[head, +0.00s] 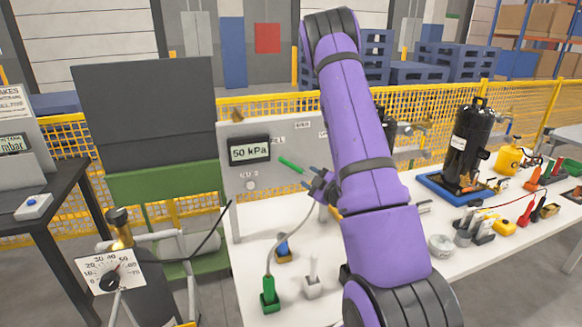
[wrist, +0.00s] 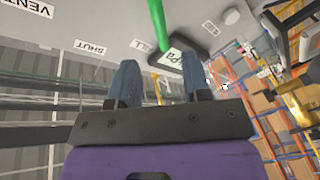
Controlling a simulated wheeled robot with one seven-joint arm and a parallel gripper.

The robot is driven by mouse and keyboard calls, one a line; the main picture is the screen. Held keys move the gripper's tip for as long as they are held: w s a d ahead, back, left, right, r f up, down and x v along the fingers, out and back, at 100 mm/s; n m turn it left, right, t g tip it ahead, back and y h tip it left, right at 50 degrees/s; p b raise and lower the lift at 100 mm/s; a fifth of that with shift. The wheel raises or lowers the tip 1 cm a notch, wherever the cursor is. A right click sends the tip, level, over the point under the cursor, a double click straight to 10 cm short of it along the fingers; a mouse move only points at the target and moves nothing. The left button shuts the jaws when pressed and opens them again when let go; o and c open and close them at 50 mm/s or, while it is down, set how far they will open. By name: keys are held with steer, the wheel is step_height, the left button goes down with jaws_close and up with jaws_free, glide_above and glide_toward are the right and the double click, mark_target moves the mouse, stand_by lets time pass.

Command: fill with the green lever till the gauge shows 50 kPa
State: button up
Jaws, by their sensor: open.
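The gauge (head: 249,150) on the grey panel (head: 238,187) reads 50 kPa. The green lever (head: 291,164) slants up and left, its free end near the FILL label. The lever also shows in the wrist view (wrist: 158,25), ending near the FILL label (wrist: 143,45) and the gauge (wrist: 181,60). My gripper (head: 310,180) is open just right of the lever. In the wrist view its two fingers (wrist: 160,80) stand apart with nothing held; the lever lies beyond them, apparently not touching. My arm hides the panel's right part and the lever's pivot side.
The white table (head: 335,268) carries a green-based plug (head: 269,296) with a hose. A black tank (head: 471,140) stands in a blue tray at right, near several tools. A dial plate (head: 110,272) is at lower left. A yellow mesh fence (head: 427,103) runs behind.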

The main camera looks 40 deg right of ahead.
mark_target(293, 167)
steer(key=w, duration=0.7)
steer(key=w+d, duration=0.1)
steer(key=w, duration=0.2)
steer(key=shift+w, duration=0.3)
steer(key=shift+c, duration=0.3)
jaws_close()
